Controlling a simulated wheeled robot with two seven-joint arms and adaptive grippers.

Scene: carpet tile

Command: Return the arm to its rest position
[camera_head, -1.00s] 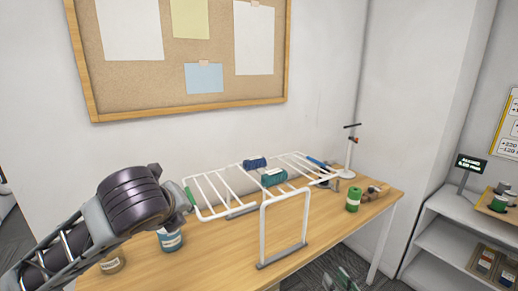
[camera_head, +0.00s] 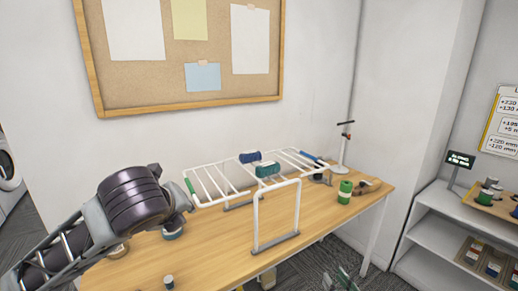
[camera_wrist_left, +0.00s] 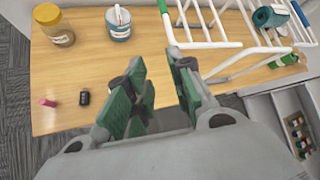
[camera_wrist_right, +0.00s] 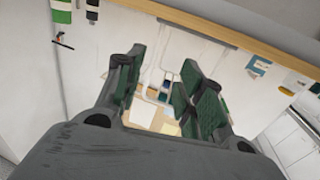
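My left arm (camera_head: 135,205) comes in from the left in the head view, its end by the left end of the white rack (camera_head: 257,225); its fingers are hidden there. In the left wrist view my left gripper (camera_wrist_left: 160,70) is open, with a clear gap between its green-padded fingers and nothing held. My right gripper (camera_head: 340,282) shows only as green finger parts at the bottom edge of the head view, in front of the table. In the right wrist view the right gripper (camera_wrist_right: 162,62) is open and empty.
The rack stands on the wooden table (camera_head: 205,252) with a teal roll (camera_head: 267,169) and a blue roll (camera_head: 250,157) on it. A green container (camera_head: 345,187) is at the table's right. Grey shelves (camera_head: 432,232) stand at far right. The table's front middle is mostly bare.

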